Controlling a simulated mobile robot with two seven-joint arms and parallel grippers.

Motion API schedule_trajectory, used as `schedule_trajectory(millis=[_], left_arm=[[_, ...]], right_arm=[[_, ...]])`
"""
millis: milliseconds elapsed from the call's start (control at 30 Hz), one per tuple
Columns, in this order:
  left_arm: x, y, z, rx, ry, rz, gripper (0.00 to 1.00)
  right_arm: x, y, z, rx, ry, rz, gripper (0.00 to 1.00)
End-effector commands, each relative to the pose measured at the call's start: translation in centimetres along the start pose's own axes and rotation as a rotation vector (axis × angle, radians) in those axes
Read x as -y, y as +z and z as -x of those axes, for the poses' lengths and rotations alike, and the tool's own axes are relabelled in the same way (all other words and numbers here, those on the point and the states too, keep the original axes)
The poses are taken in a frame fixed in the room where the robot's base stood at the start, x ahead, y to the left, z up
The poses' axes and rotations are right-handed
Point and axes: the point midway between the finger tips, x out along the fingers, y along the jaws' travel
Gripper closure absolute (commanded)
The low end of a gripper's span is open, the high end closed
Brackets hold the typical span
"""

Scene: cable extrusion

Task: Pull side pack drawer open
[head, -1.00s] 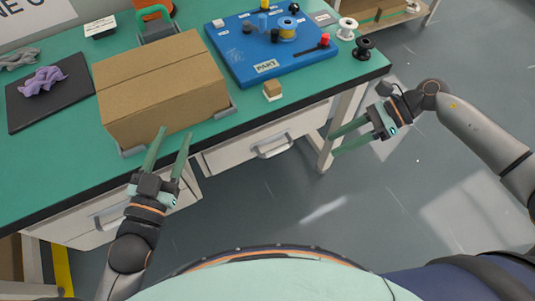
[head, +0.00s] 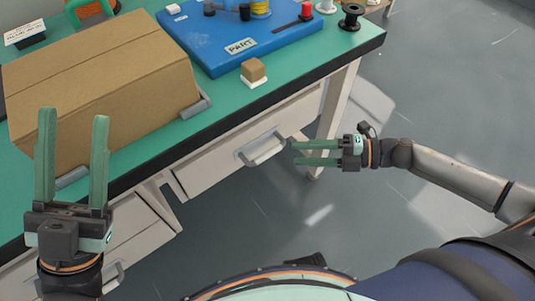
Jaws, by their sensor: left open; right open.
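The drawer (head: 224,163) is a pale front under the right part of the green-topped bench, with a light bar handle (head: 262,149) at its middle. It looks shut. My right gripper (head: 292,153) is open, fingers pointing left, just right of the handle. From this view I cannot tell whether the fingertips touch it. My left gripper (head: 74,114) is open and empty, fingers pointing up, in front of the cardboard box at the left.
The cardboard box (head: 110,80) sits on the bench (head: 150,161) between grey brackets. A blue board (head: 215,55), a small brown block (head: 253,70) and a black spool (head: 351,17) are also on top. Another drawer unit (head: 125,235) stands at lower left. Floor at right is clear.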

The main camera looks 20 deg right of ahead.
Motion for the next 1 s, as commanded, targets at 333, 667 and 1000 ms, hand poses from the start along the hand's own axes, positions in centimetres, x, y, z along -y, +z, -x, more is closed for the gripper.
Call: schedule_trajectory(millis=[333,667,1000], left_arm=[[-0.6,1.1,1.0,0.006,0.002,0.022,0.50],[-0.7,1.2,1.1,0.008,0.000,0.029,0.50],[-0.7,1.2,1.1,0.008,0.000,0.029,0.50]], right_arm=[[0.0,0.0,-6.8,-0.003,0.003,0.005,0.49],[0.0,0.0,-8.7,-0.002,-0.001,0.004,0.49],[0.0,0.0,-8.6,-0.002,-0.001,0.004,0.66]])
